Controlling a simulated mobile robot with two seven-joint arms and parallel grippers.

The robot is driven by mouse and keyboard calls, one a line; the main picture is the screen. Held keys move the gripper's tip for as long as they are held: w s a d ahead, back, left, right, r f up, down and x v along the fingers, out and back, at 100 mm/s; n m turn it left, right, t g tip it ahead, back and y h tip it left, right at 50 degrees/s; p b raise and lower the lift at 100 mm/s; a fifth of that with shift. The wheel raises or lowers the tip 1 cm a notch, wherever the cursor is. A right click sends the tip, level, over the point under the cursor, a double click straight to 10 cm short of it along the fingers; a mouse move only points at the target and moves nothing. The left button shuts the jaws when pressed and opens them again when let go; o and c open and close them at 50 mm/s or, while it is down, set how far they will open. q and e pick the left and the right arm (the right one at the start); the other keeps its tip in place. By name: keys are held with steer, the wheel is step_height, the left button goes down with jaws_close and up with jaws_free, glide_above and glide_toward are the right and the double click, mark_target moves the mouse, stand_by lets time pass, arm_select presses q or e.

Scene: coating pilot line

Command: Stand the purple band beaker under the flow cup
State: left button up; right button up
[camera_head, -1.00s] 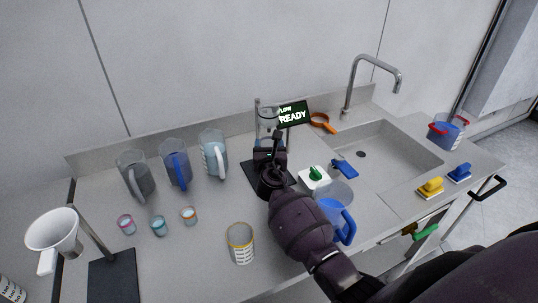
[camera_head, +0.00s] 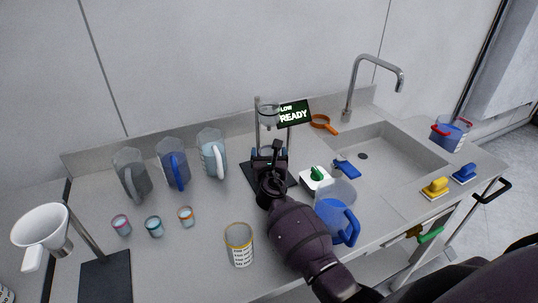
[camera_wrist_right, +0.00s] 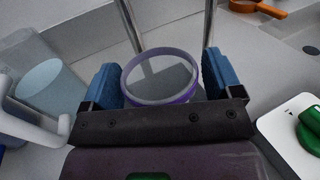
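The purple band beaker (camera_wrist_right: 160,98) shows in the right wrist view as an open round rim with a purple band, between the two blue finger pads of my right gripper (camera_wrist_right: 160,82). The pads stand on either side of it, with a small gap visible at the right. In the head view my right gripper (camera_head: 269,158) has its fingers spread over the black stand base (camera_head: 249,172). The clear flow cup (camera_head: 269,116) hangs on the stand above it. The beaker is mostly hidden there by my gripper. My left gripper is not in view.
A green-knobbed white box (camera_head: 315,179) and a blue-handled jug (camera_head: 337,218) stand close to the right of my arm. Small banded beakers (camera_head: 154,227), a yellow-banded cup (camera_head: 239,246) and several pitchers (camera_head: 173,164) stand left. The sink (camera_head: 390,150) lies right.

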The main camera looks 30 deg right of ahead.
steer(key=shift+r, duration=0.1)
steer(key=shift+s+a, duration=0.1)
steer(key=shift+s, duration=0.1)
steer(key=v, duration=1.1)
steer(key=shift+s+a+p, duration=0.1)
steer(key=shift+s+p, duration=0.15)
steer(key=shift+p, duration=0.1)
steer(key=shift+r, duration=0.15)
